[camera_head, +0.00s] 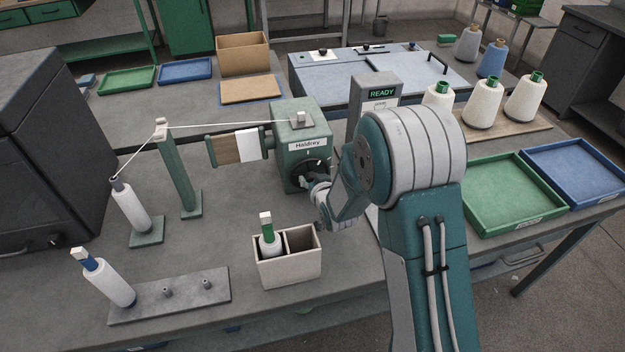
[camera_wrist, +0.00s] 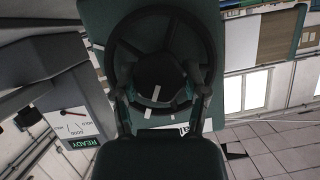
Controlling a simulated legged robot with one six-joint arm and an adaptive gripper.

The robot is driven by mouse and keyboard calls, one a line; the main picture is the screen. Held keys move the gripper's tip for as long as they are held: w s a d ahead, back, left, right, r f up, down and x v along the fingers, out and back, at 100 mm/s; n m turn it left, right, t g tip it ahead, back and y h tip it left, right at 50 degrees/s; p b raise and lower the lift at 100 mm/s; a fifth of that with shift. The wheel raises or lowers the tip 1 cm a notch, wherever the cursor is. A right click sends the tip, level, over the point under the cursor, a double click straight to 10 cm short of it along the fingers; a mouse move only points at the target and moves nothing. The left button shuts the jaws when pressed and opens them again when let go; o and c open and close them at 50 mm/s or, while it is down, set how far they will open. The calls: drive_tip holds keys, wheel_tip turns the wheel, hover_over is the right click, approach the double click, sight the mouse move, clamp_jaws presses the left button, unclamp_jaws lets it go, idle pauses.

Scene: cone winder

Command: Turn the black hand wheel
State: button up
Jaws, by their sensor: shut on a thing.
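The black hand wheel (camera_head: 314,168) is on the front face of the green winder box (camera_head: 290,128) labelled "Haldrey". My arm mostly hides its right side. In the wrist view the wheel's dark round rim (camera_wrist: 163,15) and its hub fill the upper middle. My gripper (camera_head: 318,188) is at the wheel in the head view. In the wrist view my gripper's (camera_wrist: 162,92) two fingers reach onto the lower part of the wheel, one on each side of the hub, and are shut on it. The exact contact points are too dark to make out.
A thread runs from a white cone (camera_head: 131,206) over a green post (camera_head: 178,170) to the winder's top. A divided box (camera_head: 290,272) holding a cone stands in front. A "READY" display (camera_head: 383,93) is behind my arm. Green (camera_head: 470,222) and blue trays lie right.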

drive_tip(key=shift+f+n+h, duration=0.15)
drive_tip(key=shift+n+h, duration=0.45)
drive_tip(key=shift+n, duration=0.2)
drive_tip(key=o, duration=0.9)
drive_tip(key=shift+c, duration=0.2)
drive_tip(key=o, duration=0.3)
drive_tip(key=shift+w, duration=0.1)
drive_tip(key=shift+a, duration=0.15)
drive_tip(key=v, duration=1.1)
drive_tip(key=shift+s, duration=0.45)
